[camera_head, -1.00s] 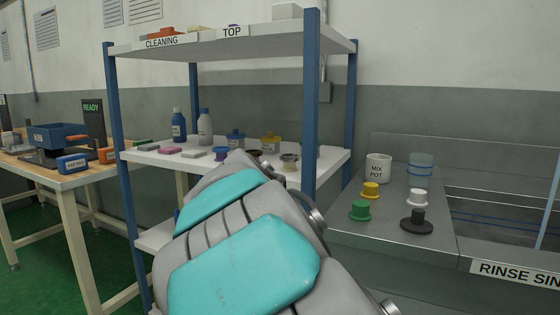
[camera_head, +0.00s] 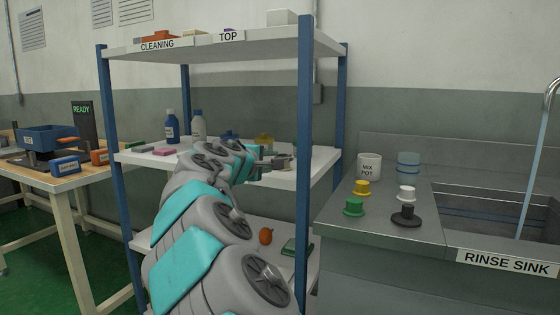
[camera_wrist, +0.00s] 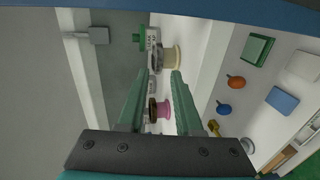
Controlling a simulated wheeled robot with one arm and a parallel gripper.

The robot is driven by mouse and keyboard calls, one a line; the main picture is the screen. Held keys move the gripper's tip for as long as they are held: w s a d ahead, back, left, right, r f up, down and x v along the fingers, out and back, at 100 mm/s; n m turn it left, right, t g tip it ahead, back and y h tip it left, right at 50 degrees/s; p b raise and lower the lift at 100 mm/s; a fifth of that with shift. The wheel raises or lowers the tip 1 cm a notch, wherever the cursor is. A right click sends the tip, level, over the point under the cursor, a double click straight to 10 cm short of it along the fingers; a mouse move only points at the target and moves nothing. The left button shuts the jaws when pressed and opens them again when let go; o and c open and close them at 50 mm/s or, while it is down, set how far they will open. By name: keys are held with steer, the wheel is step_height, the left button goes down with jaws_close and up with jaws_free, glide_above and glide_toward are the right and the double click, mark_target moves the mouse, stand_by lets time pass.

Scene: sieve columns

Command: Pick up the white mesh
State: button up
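No piece is clearly readable as mesh, so I cannot tell which one the white mesh is. A cream-white flanged piece (camera_wrist: 173,58) lies just beyond my fingertips on the middle shelf in the wrist view. A white flanged piece (camera_head: 407,192) also stands on the sink counter, behind a black one (camera_head: 406,215). My gripper (camera_wrist: 161,73) is open, its two green fingers apart, and it reaches over the middle shelf in the head view (camera_head: 262,167). A brown-and-pink flanged piece (camera_wrist: 158,109) shows between the fingers, seemingly beyond them. My arm hides part of the shelf.
The blue-posted rack (camera_head: 304,200) has an upper shelf (camera_head: 265,42) above my gripper. Its lower shelf holds an orange item (camera_head: 265,236) and a green block (camera_head: 292,247). The counter at right carries yellow (camera_head: 362,187) and green (camera_head: 353,206) pieces and a mix pot (camera_head: 369,166).

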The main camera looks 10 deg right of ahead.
mark_target(278, 173)
steer(key=shift+p+x, duration=0.3)
steer(key=shift+x, duration=2.05)
steer(key=shift+c, duration=0.5)
jaws_close()
step_height(278, 173, up, 3)
steer(key=shift+f+p, duration=0.1)
steer(key=shift+p, duration=0.9)
steer(key=shift+f, duration=0.1)
steer(key=r+v, duration=0.2)
steer(key=v, duration=1.2)
